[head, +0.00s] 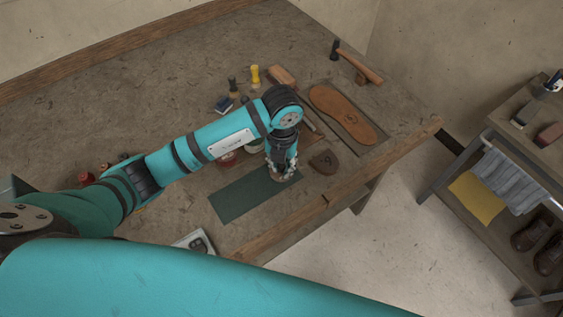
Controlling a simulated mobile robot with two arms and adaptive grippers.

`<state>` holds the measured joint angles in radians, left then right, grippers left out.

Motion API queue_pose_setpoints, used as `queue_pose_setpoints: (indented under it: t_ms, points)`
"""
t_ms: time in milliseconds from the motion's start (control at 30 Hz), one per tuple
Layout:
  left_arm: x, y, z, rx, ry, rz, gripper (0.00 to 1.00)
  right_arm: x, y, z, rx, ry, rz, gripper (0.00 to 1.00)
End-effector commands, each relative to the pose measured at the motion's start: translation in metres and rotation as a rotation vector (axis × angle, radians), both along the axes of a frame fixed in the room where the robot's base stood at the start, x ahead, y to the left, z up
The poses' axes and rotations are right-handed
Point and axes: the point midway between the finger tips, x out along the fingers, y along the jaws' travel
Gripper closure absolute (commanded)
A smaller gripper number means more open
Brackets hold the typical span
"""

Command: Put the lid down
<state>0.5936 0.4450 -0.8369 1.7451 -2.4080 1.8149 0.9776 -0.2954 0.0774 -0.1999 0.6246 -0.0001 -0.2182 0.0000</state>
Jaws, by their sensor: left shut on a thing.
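My left gripper (279,170) points down over the right end of a dark green mat (241,200) on the workbench. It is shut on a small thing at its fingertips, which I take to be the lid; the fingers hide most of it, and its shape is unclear. I cannot tell whether it touches the mat. Behind my left forearm, a round pale container (254,146) and a reddish tin (229,158) show only in part. My right gripper is not in view.
A brown heel piece (324,161) lies just right of the gripper, and a tan sole (343,113) lies beyond it. A hammer (358,66) and a yellow-handled tool (255,76) are farther back. The mat's left part is clear. A shelf cart (483,135) stands at right.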

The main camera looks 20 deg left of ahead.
Motion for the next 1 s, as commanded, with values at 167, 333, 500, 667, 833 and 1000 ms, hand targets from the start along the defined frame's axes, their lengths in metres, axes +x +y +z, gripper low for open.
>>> queue_pose_setpoints:
  t_ms: [167,333,500,667,833,1000]
  points:
    - [0.000,0.000,-0.003,0.000,0.000,0.000,1.00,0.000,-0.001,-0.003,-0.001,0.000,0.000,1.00]
    - [0.000,0.000,-0.003,0.000,0.000,0.000,0.69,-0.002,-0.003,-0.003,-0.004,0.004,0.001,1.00]
    - [0.000,0.000,-0.003,0.000,0.001,0.000,0.62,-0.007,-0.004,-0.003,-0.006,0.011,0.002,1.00]
    - [0.000,0.000,-0.002,0.000,0.001,0.000,0.62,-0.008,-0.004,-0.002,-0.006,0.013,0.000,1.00]
    - [0.001,-0.001,0.012,-0.002,-0.004,-0.001,0.62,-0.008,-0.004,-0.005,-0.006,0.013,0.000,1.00]
    - [0.002,-0.001,0.046,-0.002,-0.007,-0.001,0.62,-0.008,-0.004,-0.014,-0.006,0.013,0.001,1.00]
